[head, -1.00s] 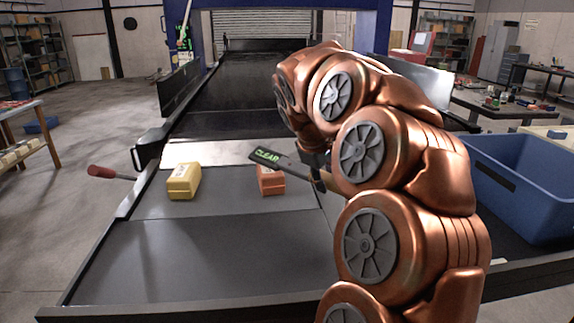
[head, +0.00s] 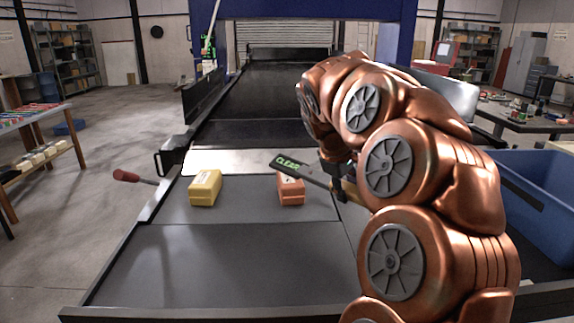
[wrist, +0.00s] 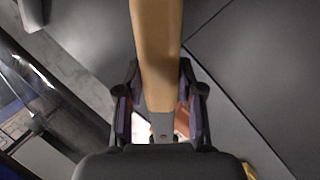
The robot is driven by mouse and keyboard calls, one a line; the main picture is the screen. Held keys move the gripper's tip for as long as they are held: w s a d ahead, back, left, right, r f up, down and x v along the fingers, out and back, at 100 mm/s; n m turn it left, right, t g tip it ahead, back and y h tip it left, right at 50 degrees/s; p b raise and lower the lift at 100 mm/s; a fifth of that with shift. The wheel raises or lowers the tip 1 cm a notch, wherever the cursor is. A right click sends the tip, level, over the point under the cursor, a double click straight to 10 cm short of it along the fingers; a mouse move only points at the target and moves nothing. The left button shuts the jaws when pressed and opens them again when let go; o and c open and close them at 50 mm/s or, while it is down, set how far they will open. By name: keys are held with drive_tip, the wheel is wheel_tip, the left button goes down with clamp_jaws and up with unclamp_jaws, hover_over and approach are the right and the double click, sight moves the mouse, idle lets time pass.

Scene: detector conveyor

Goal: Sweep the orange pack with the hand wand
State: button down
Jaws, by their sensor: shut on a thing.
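The orange pack (head: 291,194) lies on the grey conveyor bed, right of the yellow pack (head: 204,188). The hand wand (head: 310,174) has a dark flat paddle with a green CLEAR readout and a tan handle. My gripper (head: 340,172) is shut on the handle, which also shows between the fingers in the wrist view (wrist: 156,60). In the head view the paddle crosses the orange pack's upper edge; I cannot tell the gap between them. A bit of orange (wrist: 182,121) shows behind the handle in the wrist view.
A blue bin (head: 545,195) stands at the right beside my arm. A red-handled lever (head: 128,176) sticks out at the conveyor's left side. The front belt section (head: 210,265) is clear. A blue scanner frame (head: 318,10) spans the belt further back.

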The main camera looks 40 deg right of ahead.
drive_tip(key=shift+r+p, duration=1.3)
drive_tip(key=shift+r, duration=1.45)
